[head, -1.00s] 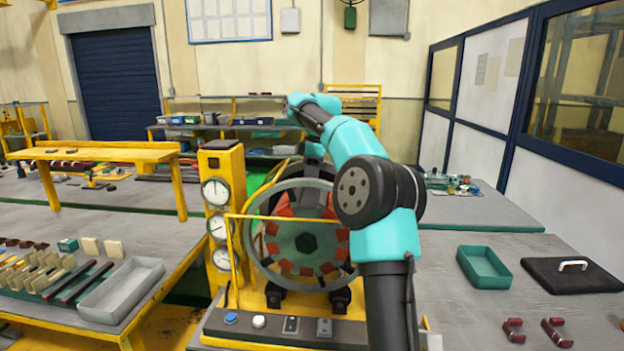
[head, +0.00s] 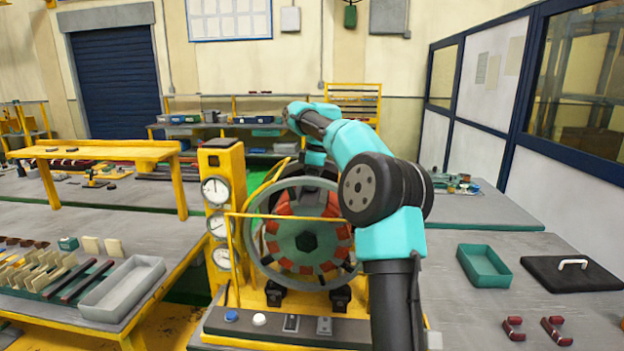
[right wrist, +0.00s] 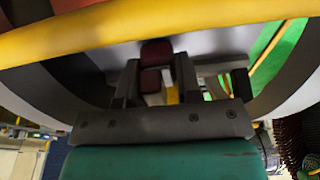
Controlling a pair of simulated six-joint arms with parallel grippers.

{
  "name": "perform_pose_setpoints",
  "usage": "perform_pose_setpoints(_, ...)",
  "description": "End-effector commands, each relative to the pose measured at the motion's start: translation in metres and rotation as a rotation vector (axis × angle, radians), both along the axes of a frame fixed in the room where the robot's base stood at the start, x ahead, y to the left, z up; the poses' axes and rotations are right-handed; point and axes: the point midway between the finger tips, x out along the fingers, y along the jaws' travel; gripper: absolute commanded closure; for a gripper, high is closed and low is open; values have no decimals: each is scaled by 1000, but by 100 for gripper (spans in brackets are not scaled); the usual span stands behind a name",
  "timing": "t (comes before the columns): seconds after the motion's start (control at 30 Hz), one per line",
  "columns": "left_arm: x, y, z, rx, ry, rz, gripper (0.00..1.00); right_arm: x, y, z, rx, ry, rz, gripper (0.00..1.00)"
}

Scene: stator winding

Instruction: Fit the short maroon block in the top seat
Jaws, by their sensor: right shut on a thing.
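The stator (head: 277,231), a round part with red segments around a dark centre, stands upright inside a large grey ring (head: 254,250) on a yellow machine. My right arm reaches over it from the right, with its wrist above and behind the ring's top. In the right wrist view my right gripper (right wrist: 158,82) is shut on a short maroon block (right wrist: 157,52) between its fingers. A second maroon patch shows just below it; I cannot tell whether it is the same block. The top seat is not clearly visible in either view. My left gripper is not in view.
A yellow bar (right wrist: 70,38) crosses close in front of the wrist camera. Gauges (head: 215,190) stand left of the ring. At right are a green tray (head: 485,264), a black lid with a handle (head: 572,274) and maroon pieces (head: 513,329). A grey tray (head: 122,290) lies at left.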

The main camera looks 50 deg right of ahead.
Motion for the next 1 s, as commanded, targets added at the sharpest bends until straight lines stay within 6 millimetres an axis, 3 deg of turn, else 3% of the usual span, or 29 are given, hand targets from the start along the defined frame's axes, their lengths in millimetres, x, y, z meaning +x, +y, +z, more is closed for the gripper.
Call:
perform_pose_setpoints(0.9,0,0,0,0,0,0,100,0,0,-5,0,0,0,100)
perform_pose_setpoints(0.93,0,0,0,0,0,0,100,0,0,-5,0,0,0,66)
perform_pose_setpoints(1.0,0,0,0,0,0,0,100,0,0,-5,0,0,0,59)
